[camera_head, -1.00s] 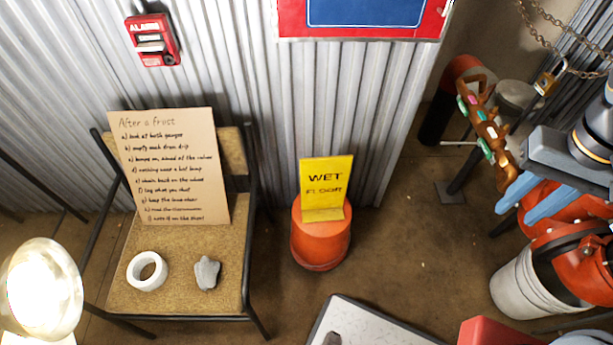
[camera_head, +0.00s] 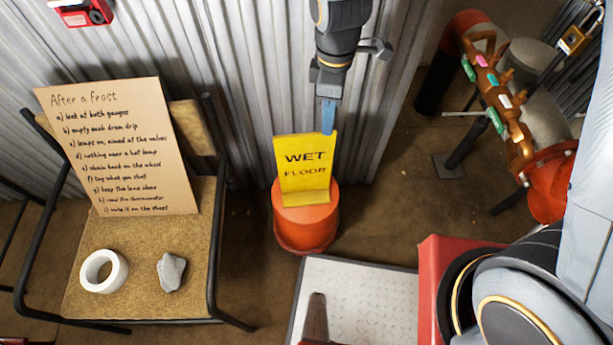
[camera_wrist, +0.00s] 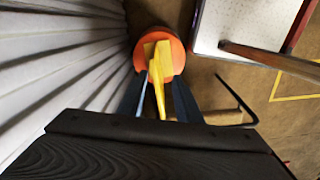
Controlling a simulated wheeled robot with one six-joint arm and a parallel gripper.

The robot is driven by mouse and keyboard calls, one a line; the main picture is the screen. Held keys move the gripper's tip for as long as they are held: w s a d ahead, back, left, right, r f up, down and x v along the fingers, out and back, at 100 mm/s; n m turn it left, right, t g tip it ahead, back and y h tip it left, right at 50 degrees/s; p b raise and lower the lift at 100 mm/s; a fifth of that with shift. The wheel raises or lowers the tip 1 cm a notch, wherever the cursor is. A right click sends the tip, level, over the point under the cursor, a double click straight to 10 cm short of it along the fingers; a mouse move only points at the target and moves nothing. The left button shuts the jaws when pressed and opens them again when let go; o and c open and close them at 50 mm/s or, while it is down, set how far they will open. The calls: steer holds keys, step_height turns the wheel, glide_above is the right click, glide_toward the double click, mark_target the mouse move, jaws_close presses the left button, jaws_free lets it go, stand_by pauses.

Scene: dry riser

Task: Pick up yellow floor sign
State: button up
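The yellow floor sign (camera_head: 303,168), lettered "WET FLOOR", stands upright on an orange-red round stool or drum (camera_head: 305,228) in front of the corrugated wall. My gripper (camera_head: 328,117) points down at the sign's upper right corner, its blue fingertips level with the top edge. In the wrist view the sign (camera_wrist: 160,62) shows as a thin yellow wedge between the two spread fingers of my gripper (camera_wrist: 159,88), with gaps visible beside it. The fingers look open around its top. The orange support (camera_wrist: 177,56) lies below.
A chair (camera_head: 130,260) on the left bears a lettered cardboard sheet (camera_head: 125,150), a white tape roll (camera_head: 103,271) and a grey stone (camera_head: 171,271). The corrugated wall (camera_head: 235,100) is close behind. A pale-topped platform (camera_head: 365,300) stands in front; pipework (camera_head: 505,105) is at right.

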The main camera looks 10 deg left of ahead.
mark_target(307, 135)
steer(key=a+f+n, duration=0.2)
steer(key=a+f, duration=0.1)
steer(key=a+f+n+b, duration=0.1)
steer(key=a, duration=0.1)
steer(key=shift+s+f, duration=0.25)
step_height(307, 135, down, 8)
steer(key=shift+a+r, duration=0.25)
jaws_close()
stand_by(1.1)
